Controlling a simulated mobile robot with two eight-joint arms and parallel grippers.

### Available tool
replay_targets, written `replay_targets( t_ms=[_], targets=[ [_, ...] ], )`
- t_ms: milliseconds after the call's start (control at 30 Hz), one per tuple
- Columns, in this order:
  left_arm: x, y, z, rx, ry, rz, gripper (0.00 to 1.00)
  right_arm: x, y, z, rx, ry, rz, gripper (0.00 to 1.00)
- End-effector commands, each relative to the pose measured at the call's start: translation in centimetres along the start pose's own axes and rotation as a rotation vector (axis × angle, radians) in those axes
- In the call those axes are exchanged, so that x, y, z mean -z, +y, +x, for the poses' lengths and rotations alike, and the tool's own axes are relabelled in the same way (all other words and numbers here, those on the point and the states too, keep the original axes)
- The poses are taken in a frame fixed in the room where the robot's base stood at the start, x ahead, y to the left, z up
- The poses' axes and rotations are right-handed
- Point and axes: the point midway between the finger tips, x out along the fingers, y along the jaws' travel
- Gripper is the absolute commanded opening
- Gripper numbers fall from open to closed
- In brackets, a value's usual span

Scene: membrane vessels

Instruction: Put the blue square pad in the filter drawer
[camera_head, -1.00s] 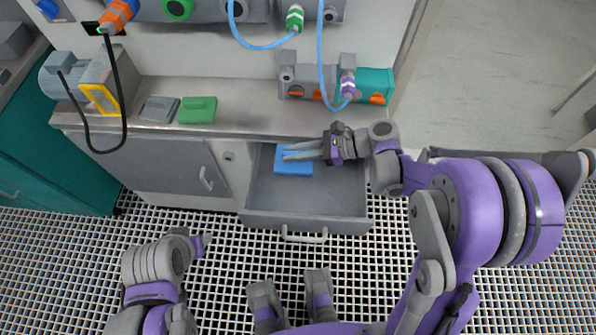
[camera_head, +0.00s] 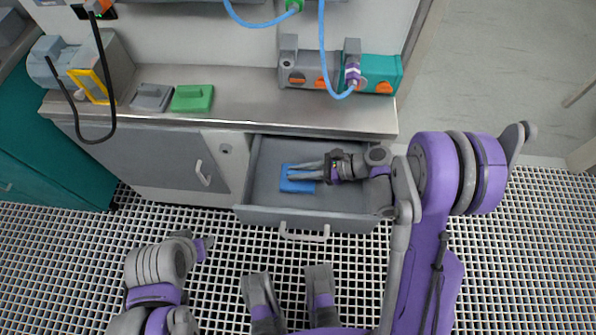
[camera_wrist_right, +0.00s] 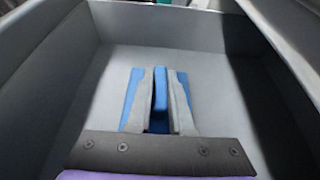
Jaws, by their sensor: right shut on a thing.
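The blue square pad (camera_head: 294,184) is inside the open filter drawer (camera_head: 250,214), toward its left half. It also shows in the right wrist view (camera_wrist_right: 160,98). My right gripper (camera_head: 300,173) reaches into the drawer from the right and is shut on the pad, with its fingers over the pad's top. The drawer's walls (camera_wrist_right: 62,65) surround the gripper in the wrist view. I cannot tell whether the pad touches the drawer floor. My left arm shows at the bottom left of the head view, but its fingertips are not clear.
A green pad (camera_head: 193,98) and a grey pad (camera_head: 151,97) lie on the steel counter (camera_head: 240,110). A grey and teal unit (camera_head: 375,70) with blue tubing stands at the counter's right. A closed cabinet door (camera_head: 150,162) is left of the drawer.

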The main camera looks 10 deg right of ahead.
Motion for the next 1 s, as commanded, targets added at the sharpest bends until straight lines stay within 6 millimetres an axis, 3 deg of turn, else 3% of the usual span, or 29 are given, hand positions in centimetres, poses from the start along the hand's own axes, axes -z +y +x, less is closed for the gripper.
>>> replay_targets(
  t_ms=[300, 333, 500, 867, 1000],
  targets=[
    [-0.1, 0.0, 0.3, 0.000, -0.001, 0.000, 0.50, 0.2, 0.0, 0.1, 0.000, 0.000, 0.000, 0.00],
    [-0.1, 0.0, 0.3, 0.000, -0.001, 0.000, 0.50, 0.2, 0.0, 0.1, 0.000, 0.000, 0.000, 0.23],
    [-0.1, 0.0, 0.2, 0.000, -0.001, 0.000, 0.50, 0.1, 0.0, 0.1, 0.000, 0.000, 0.000, 0.49],
    [0.1, 0.0, -0.3, 0.000, 0.001, 0.000, 0.50, -0.3, 0.0, -0.2, 0.001, 0.000, -0.001, 0.49],
    [0.2, 0.0, -0.4, 0.000, 0.002, 0.000, 0.50, -0.2, -0.1, -2.5, 0.005, 0.001, 0.001, 0.49]
  ],
)
